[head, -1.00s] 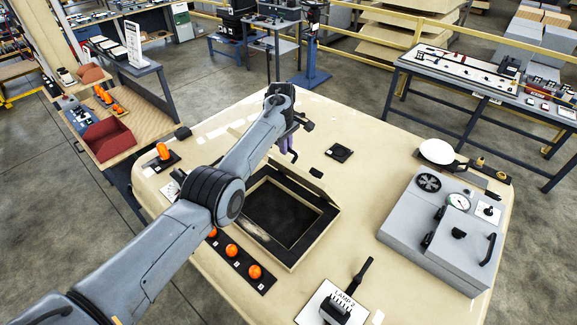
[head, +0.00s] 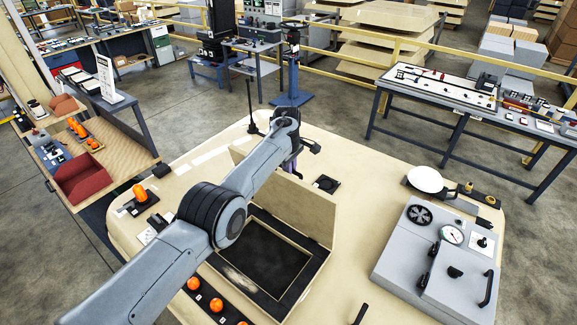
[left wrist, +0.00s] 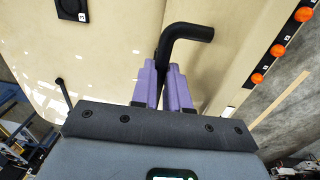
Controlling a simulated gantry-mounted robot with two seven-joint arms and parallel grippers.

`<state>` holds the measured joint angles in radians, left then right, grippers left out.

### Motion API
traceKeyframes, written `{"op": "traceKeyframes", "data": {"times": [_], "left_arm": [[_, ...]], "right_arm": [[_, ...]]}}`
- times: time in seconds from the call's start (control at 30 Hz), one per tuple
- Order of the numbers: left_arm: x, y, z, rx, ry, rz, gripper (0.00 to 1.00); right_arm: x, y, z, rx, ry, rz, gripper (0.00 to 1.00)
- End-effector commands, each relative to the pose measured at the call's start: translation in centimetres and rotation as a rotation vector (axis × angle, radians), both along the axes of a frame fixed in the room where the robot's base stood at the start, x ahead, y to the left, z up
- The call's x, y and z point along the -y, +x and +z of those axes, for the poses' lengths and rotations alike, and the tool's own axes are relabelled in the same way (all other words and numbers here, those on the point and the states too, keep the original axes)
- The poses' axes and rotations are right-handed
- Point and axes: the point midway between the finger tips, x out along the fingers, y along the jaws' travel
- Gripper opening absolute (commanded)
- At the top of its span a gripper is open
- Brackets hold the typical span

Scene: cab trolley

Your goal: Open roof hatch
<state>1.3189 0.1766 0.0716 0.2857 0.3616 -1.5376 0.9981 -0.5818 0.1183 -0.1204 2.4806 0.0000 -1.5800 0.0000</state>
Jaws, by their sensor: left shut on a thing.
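The roof hatch lid (head: 290,205) is a cream panel standing raised at the far side of its dark-framed opening (head: 266,252) in the cream roof. My left gripper (head: 291,162) is behind the lid's upper edge, partly hidden by my own arm. In the left wrist view, my left gripper (left wrist: 162,72) has its purple fingers shut on a black bent handle (left wrist: 188,32). The handle's lower part is hidden between the fingers. My right gripper is not in view.
A grey unit with a gauge (head: 440,255) and a white dish (head: 425,179) stand at the right. A thin black rod (head: 250,105) rises at the far edge.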

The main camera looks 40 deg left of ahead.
Motion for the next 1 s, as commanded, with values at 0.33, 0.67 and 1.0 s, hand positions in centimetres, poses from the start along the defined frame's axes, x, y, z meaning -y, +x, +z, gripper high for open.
{"op": "traceKeyframes", "data": {"times": [0.33,0.67,1.0], "left_arm": [[0.1,-0.3,-0.6,-0.011,-0.002,0.001,0.40],[0.0,-0.1,-0.1,-0.006,-0.001,0.001,0.40],[0.0,-0.3,3.9,-0.001,0.001,0.001,0.40]], "right_arm": [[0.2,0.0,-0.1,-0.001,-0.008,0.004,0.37],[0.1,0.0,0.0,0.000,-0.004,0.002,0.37],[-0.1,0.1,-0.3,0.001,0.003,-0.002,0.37]]}}
